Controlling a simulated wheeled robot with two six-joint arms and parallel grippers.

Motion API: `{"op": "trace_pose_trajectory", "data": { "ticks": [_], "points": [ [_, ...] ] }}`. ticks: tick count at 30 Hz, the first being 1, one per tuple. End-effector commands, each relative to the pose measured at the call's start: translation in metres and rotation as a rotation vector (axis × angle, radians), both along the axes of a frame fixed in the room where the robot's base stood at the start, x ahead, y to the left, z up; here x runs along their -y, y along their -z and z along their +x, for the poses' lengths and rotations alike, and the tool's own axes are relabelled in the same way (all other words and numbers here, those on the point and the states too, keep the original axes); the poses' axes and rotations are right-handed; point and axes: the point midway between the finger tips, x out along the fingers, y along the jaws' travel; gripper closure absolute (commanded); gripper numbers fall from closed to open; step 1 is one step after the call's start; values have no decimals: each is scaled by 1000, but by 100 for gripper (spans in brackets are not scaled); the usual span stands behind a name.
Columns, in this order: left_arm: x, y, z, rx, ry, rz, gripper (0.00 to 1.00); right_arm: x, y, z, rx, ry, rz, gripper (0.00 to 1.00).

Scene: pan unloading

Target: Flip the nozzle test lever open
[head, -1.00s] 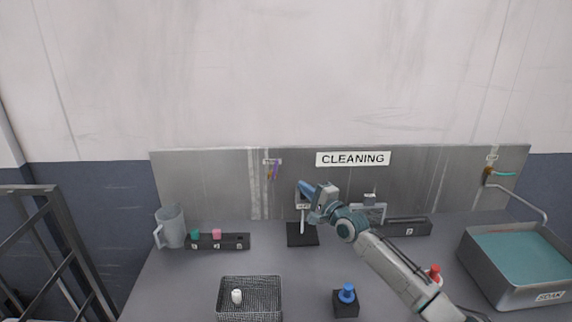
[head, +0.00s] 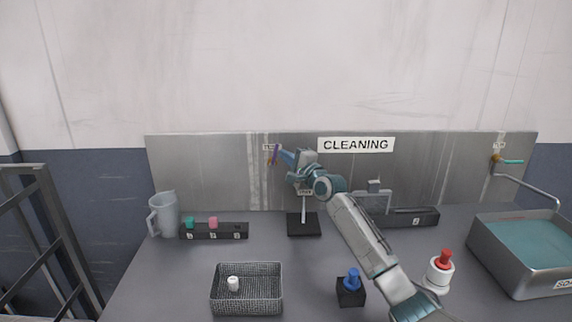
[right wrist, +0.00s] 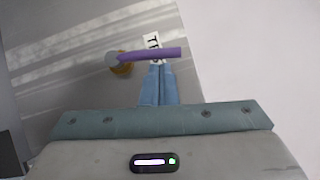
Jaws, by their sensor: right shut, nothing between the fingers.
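The nozzle test lever (head: 275,154) is a purple handle on the steel back panel, under a small label. In the right wrist view the purple lever (right wrist: 150,54) runs sideways from a brass-coloured valve (right wrist: 121,69), with the label (right wrist: 153,42) behind it. My right gripper (head: 281,153) is at the lever, its blue fingers shut and empty. In the right wrist view its fingertips (right wrist: 158,66) are just below the lever's bar; I cannot tell whether they touch. My left gripper is not in view.
A black stand (head: 303,226) is below my right arm. A wire basket (head: 247,300) holds a white piece. A blue-topped block (head: 350,290), a red-topped bottle (head: 441,270), a jug (head: 163,215) and a soak tub (head: 490,262) stand around. A teal-handled tap (head: 510,161) is at right.

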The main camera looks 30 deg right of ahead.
Motion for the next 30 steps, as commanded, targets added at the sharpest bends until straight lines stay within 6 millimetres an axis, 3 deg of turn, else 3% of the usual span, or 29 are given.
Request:
{"op": "trace_pose_trajectory", "data": {
  "ticks": [14,24,30],
  "points": [
    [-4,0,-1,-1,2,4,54,-1,-2,4,-3,0,-2,100],
    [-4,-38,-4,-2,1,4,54,-15,-14,14,-93,-1,-149,100],
    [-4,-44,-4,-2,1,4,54,-17,-11,15,-122,-1,-199,100]
  ]
}}
